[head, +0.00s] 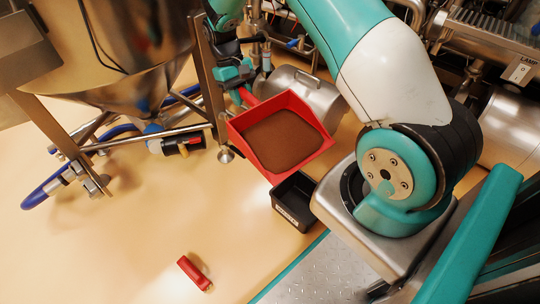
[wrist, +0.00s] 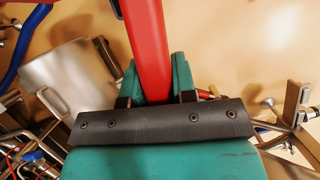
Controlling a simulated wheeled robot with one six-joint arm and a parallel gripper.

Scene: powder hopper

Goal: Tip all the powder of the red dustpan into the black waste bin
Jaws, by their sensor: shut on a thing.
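The red dustpan (head: 322,146) holds a broad bed of brown powder (head: 282,141). It looks roughly level, with its open front toward the lower right. My gripper (head: 243,88) is shut on the dustpan's red handle, which also shows between the fingers in the wrist view (wrist: 150,45). The black waste bin (head: 293,203) stands on the floor just below the pan in the picture. The pan's lower edge overlaps the bin's far side, so part of the bin's opening is hidden. The wrist view shows neither the powder nor the bin.
A steel hopper (head: 130,50) on a frame with blue hoses stands at the left. A steel container (head: 305,95) is behind the pan. A small red object (head: 194,273) lies on the floor in front. Machinery fills the upper right. The floor at lower left is clear.

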